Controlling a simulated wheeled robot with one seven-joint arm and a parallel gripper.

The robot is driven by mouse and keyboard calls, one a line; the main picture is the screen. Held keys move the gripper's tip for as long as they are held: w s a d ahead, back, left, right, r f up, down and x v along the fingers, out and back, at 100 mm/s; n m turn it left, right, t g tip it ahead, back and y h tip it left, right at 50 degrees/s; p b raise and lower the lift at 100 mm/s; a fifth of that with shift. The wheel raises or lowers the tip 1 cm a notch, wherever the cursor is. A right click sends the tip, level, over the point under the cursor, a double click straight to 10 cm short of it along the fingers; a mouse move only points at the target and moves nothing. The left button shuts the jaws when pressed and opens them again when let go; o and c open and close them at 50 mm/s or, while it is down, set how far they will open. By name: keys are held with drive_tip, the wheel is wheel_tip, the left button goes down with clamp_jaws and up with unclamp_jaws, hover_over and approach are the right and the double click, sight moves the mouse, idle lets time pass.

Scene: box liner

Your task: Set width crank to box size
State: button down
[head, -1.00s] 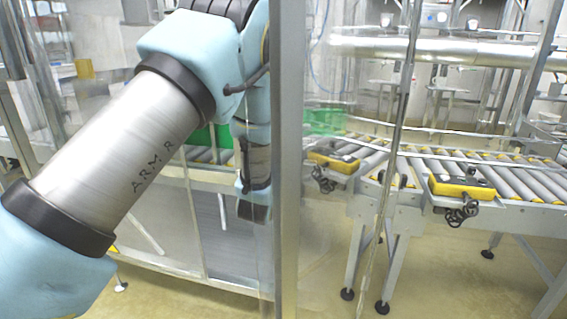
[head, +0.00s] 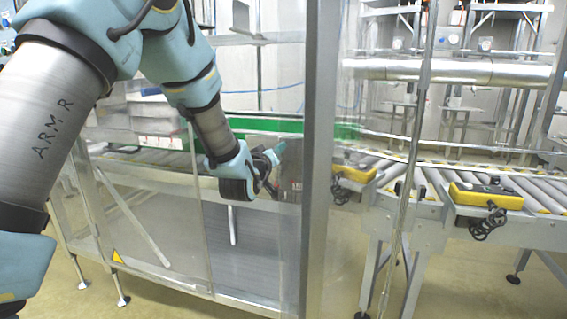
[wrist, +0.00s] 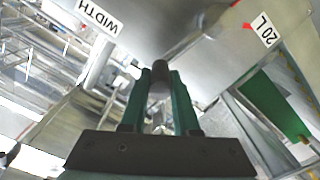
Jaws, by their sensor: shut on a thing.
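My gripper (head: 272,156) is at the side of the machine, just left of the tall metal post in the head view. In the wrist view its two green fingers (wrist: 160,92) are closed around a dark, rounded crank handle (wrist: 159,72). The rest of the crank is hard to make out. A white "WIDTH" label (wrist: 98,16) is on the grey metal at the upper left of the wrist view. The crank is too small to tell in the head view.
The tall metal post (head: 321,150) stands right beside my gripper. A clear-panelled machine frame (head: 150,225) is below my arm. Open floor (head: 90,300) shows in front.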

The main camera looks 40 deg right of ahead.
drive_tip(key=shift+w+a+n+b, duration=0.55)
drive_tip(key=shift+w+b, duration=0.15)
drive_tip(key=shift+w, duration=0.15)
drive_tip(key=c, duration=0.7)
unclamp_jaws()
drive_tip(key=shift+o, duration=0.2)
drive_tip(key=shift+r, duration=0.1)
drive_tip(key=v, duration=1.1)
drive_tip(key=shift+b, duration=0.45)
drive_tip(key=shift+w, duration=0.1)
